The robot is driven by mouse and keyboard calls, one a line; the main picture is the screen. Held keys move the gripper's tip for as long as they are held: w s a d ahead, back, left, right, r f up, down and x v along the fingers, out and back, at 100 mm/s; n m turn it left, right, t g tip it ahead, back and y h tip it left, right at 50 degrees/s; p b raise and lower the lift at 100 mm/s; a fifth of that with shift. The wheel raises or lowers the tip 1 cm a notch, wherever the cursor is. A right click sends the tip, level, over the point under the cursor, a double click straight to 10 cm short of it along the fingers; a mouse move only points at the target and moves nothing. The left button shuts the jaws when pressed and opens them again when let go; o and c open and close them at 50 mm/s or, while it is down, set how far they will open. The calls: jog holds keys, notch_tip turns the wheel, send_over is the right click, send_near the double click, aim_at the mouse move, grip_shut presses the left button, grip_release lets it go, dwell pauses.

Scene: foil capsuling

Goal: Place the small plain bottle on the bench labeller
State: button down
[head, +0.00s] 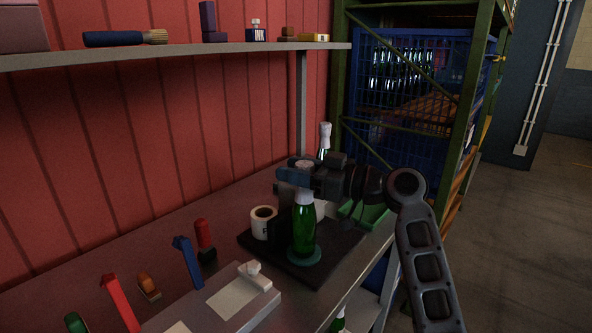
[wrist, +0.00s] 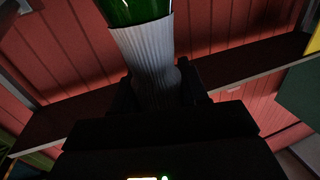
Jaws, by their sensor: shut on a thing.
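The small green bottle (head: 304,231) is upright, with a pale neck sleeve just under my gripper (head: 294,178). My gripper is shut on the neck from above and to the right. In the wrist view, the white ribbed neck sleeve (wrist: 148,60) runs down between the dark jaws (wrist: 158,98), with green glass above it in the picture. The bottle's base is at the teal round plate (head: 304,257) of the bench labeller, on its dark base (head: 270,249). I cannot tell whether it rests fully on the plate. A white label roll (head: 263,221) stands to its left.
Another white-topped bottle (head: 325,137) stands behind my gripper. A green tray (head: 362,214) lies to the right. A grey device (head: 222,304) and several coloured tools, including a red-topped one (head: 203,236), occupy the bench at front left. A shelf (head: 180,51) runs above.

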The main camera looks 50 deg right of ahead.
jog(key=c, duration=0.6)
grip_release()
jog(key=shift+s+r, duration=0.1)
jog(key=shift+r, duration=0.05)
jog(key=b+v, duration=0.2)
jog(key=v, duration=1)
